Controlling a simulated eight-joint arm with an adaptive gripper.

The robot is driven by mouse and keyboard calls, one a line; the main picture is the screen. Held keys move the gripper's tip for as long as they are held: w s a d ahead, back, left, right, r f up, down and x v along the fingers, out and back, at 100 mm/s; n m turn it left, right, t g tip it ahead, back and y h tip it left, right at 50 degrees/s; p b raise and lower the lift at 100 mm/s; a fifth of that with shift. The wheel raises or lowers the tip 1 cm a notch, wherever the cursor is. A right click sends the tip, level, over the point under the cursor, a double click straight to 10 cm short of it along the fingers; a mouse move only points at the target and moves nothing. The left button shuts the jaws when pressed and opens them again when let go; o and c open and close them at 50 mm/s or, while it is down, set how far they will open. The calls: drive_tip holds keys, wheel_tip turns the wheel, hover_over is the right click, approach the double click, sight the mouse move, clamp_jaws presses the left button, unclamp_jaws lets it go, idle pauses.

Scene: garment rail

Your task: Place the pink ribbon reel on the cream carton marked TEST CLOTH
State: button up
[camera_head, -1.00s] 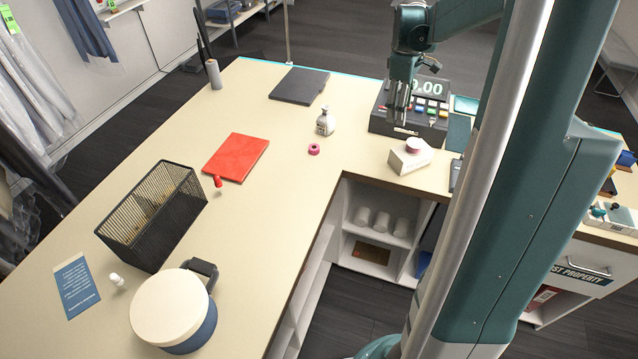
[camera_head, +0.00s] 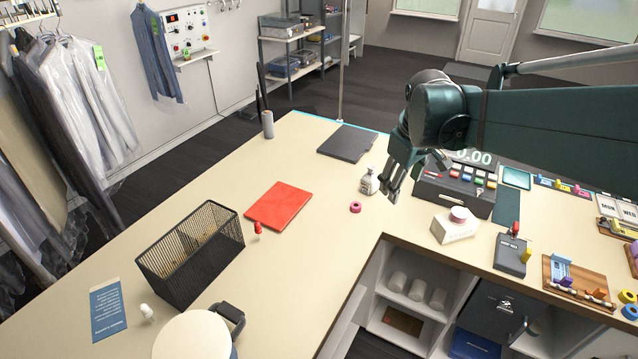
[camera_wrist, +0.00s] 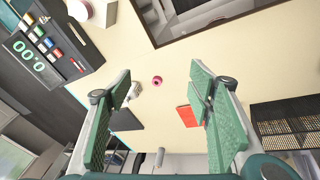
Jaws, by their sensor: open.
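A small pink ribbon reel (camera_head: 355,207) lies flat on the counter, apart from the carton; it also shows in the wrist view (camera_wrist: 157,81), seen between my fingers. A small pale carton (camera_head: 455,231) stands to its right near the counter's inner edge. Its marking is too small to read. My gripper (camera_head: 404,184) is open and empty, above the counter between the white bottle and the cash register. In the wrist view its green fingers (camera_wrist: 161,73) stand wide apart.
A white bottle (camera_head: 370,182) stands close behind the reel. The cash register (camera_head: 455,185) is behind the carton. A red folder (camera_head: 279,205), wire basket (camera_head: 192,254) and dark flat pad (camera_head: 348,142) lie left and behind. The counter right around the reel is clear.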

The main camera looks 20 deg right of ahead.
drive_tip(key=s+a+f+m+t, duration=0.1)
drive_tip(key=s+a+m+t, duration=0.1)
drive_tip(key=s+a, duration=0.5)
drive_tip(key=s+a+f+m+t+y, duration=0.1)
drive_tip(key=s+a+t, duration=0.1)
drive_tip(key=s+a, duration=0.6)
drive_tip(key=a, duration=0.3)
drive_tip(key=shift+f+m+y, duration=0.3)
drive_tip(key=shift+f+m, duration=0.05)
drive_tip(key=shift+m, duration=0.05)
